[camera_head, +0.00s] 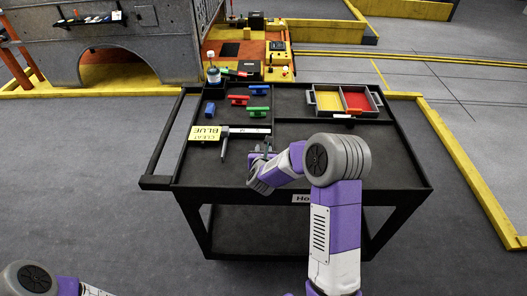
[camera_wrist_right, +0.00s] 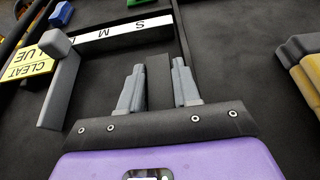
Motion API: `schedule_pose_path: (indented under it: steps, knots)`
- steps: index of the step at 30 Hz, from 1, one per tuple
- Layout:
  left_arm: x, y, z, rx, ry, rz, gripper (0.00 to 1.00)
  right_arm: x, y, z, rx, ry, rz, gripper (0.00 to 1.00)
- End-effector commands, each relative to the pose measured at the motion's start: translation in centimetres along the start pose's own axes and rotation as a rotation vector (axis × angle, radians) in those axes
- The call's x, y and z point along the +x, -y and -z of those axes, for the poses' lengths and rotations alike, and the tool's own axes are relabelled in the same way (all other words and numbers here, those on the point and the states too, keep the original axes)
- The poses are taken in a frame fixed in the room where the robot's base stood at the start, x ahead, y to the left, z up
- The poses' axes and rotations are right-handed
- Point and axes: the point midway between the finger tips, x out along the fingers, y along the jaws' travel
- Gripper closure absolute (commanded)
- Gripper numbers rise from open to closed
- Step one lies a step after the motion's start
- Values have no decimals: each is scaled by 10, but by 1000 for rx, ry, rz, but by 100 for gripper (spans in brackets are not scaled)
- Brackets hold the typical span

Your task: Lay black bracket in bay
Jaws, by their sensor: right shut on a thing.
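My right gripper (camera_head: 264,152) is low over the front part of the black cart top (camera_head: 330,165), just right of a grey post. In the right wrist view its two grey fingers (camera_wrist_right: 160,78) stand on either side of a dark, flat piece (camera_wrist_right: 160,85), which looks like the black bracket. Its outline is hard to tell from the dark cart surface, and in the head view the wrist largely hides it. Thin raised dividers split the cart top into bays. My left gripper is out of view; only part of that arm shows at the bottom left.
Red (camera_head: 238,99), blue (camera_head: 259,89) and green (camera_head: 259,111) pieces lie in the back-left bay. A yellow cleat sign (camera_head: 206,135) and white lettered strip (camera_head: 248,131) lie before them. A yellow-and-red two-part tray (camera_head: 313,97) stands back right. The front right is clear.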

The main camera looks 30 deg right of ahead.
Motion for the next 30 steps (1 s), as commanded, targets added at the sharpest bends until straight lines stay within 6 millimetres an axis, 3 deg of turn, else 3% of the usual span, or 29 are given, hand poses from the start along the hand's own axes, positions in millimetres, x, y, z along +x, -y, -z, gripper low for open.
schedule_pose_path:
  steps: [9,10,14,30]
  knots:
    - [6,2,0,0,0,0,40,1,0,3,0,1,0,100]
    - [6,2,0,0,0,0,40,1,0,3,0,0,0,64]
    - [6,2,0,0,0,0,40,1,0,3,0,0,0,44]
    - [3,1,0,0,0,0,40,1,4,1,0,1,10,43]
